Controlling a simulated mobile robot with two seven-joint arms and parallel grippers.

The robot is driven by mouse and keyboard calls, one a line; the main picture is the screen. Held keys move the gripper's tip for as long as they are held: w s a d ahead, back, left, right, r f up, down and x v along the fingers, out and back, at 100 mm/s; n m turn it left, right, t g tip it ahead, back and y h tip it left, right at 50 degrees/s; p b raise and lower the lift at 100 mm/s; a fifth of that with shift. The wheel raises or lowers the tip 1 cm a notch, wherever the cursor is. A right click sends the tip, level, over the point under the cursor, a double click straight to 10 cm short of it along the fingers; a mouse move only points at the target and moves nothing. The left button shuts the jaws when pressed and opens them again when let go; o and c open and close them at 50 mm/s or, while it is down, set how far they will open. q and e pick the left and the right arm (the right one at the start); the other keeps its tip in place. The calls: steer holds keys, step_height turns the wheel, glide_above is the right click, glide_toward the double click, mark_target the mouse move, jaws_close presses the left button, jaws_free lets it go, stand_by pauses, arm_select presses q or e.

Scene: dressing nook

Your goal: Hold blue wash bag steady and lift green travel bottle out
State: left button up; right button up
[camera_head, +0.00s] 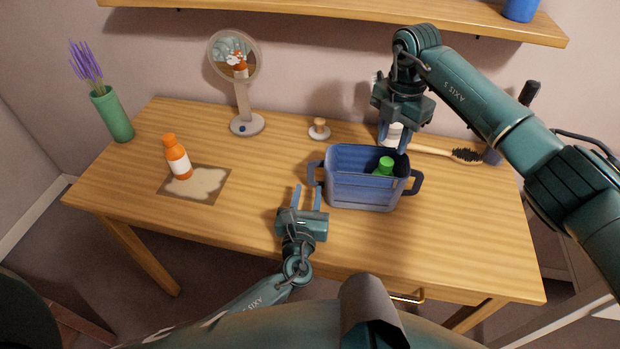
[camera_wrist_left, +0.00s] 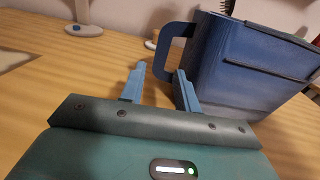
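The blue wash bag (camera_head: 362,190) stands upright on the table, with a dark loop handle at each end. My left gripper (camera_head: 306,190) is open and empty at the bag's left side, close to the left handle (camera_head: 313,172). In the left wrist view, the two fingers (camera_wrist_left: 158,82) point towards the bag (camera_wrist_left: 245,65) and its handle (camera_wrist_left: 172,45); contact cannot be told. My right gripper (camera_head: 394,145) hangs above the bag's back right rim, fingers pointing down, apparently open and empty.
An orange bottle (camera_head: 178,160) stands on a stained mat (camera_head: 215,198) at the left. A round mirror (camera_head: 246,124), a small wooden-knobbed item (camera_head: 319,130) and a hairbrush (camera_head: 450,153) stand or lie behind the bag. A green vase (camera_head: 112,115) is at the far left. The front table area is clear.

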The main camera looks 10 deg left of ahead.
mark_target(310, 179)
arm_select(q)
steer(key=w, duration=0.6)
steer(key=shift+s+a, duration=0.1)
jaws_close()
stand_by(0.7)
